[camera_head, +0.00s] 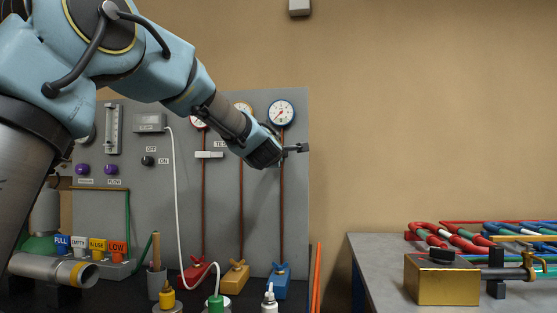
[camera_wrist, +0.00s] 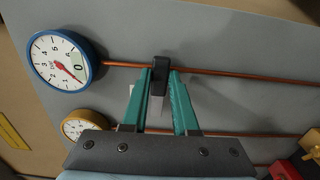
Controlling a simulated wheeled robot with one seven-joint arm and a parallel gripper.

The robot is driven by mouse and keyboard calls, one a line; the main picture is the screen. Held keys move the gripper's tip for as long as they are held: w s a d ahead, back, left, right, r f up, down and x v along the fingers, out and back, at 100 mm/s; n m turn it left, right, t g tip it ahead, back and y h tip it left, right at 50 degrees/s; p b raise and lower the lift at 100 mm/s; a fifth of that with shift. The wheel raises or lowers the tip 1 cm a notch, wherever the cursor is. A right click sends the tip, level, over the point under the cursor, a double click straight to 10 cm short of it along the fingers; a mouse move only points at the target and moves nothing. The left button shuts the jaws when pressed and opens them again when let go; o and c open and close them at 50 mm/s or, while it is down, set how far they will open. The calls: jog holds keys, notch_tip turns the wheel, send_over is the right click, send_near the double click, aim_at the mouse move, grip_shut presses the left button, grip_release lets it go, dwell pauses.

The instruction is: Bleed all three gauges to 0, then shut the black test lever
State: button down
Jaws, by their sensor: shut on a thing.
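My gripper (camera_head: 282,153) is at the upper right of the grey panel, just below the blue-rimmed gauge (camera_head: 281,113). In the wrist view, its teal fingers (camera_wrist: 160,85) are closed on the black lever (camera_wrist: 160,72) at the copper pipe. The red gauge (camera_head: 198,121) is also partly covered and unreadable. Red (camera_head: 197,273), yellow (camera_head: 236,274) and blue (camera_head: 281,281) valves sit below on the pipes.
A white hose (camera_head: 178,200) loops down the panel. A wooden-handled tool in a cup (camera_head: 156,275) and several bottles stand at the bench front. A second table (camera_head: 375,265) at right bears a brass-coloured box (camera_head: 442,282) and coloured coils (camera_head: 480,238). The wall space between is open.

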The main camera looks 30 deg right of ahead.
jog(key=shift+r, duration=0.1)
dwell(0.3)
jog(key=c, duration=0.7)
grip_release()
jog(key=b+v, duration=0.2)
jog(key=v, duration=0.8)
jog(key=shift+s+a, duration=0.3)
